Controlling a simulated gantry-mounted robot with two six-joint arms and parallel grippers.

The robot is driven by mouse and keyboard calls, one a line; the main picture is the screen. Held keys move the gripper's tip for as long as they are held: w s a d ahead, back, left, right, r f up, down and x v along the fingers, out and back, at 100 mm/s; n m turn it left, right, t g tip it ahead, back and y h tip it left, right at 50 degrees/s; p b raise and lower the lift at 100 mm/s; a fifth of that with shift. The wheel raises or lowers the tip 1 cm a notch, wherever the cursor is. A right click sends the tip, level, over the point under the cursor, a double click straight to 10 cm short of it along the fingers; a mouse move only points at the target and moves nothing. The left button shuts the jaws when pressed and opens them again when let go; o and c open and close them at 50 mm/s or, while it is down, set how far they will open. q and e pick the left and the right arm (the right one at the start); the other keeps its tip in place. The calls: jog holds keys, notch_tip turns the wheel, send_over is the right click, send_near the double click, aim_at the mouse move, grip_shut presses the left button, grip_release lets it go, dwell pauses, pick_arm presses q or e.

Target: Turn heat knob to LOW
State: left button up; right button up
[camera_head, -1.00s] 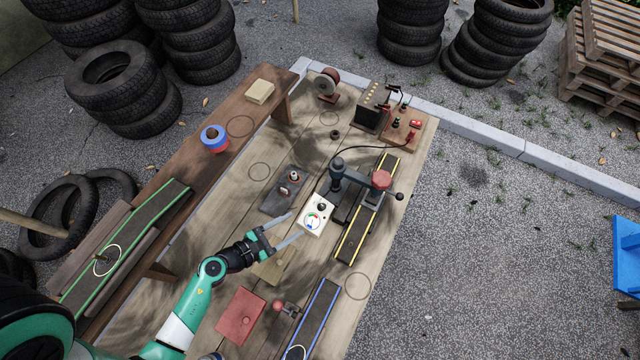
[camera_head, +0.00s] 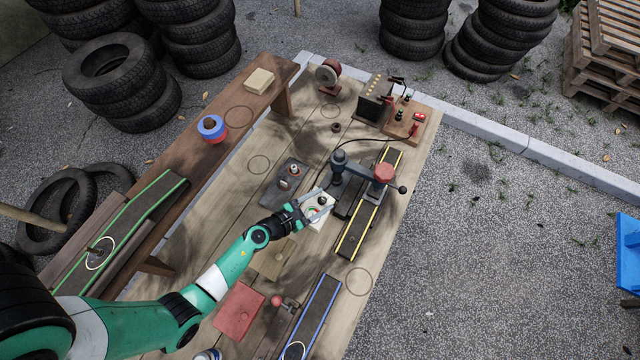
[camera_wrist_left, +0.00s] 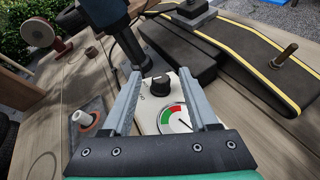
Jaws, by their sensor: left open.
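The heat control is a white box with a black knob on top (camera_head: 323,200) and a round red, green and white dial. In the left wrist view the black knob (camera_wrist_left: 160,84) stands between the fingertips, slightly beyond them, and the dial (camera_wrist_left: 174,118) is nearer the palm. My left gripper (camera_head: 318,200) is open over the white box (camera_wrist_left: 146,116), with one finger on each side. I cannot tell whether the fingers touch the knob. The LOW mark is not readable. My right gripper is not in view.
A grey press-like tool with a red top (camera_head: 384,173) stands just beyond the box, beside a yellow-edged black strip (camera_head: 352,240). A dark plate with small fittings (camera_head: 284,186) lies to the left. A red plate (camera_head: 240,311) lies nearer on the table.

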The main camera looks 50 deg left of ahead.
pick_arm(q)
grip_shut()
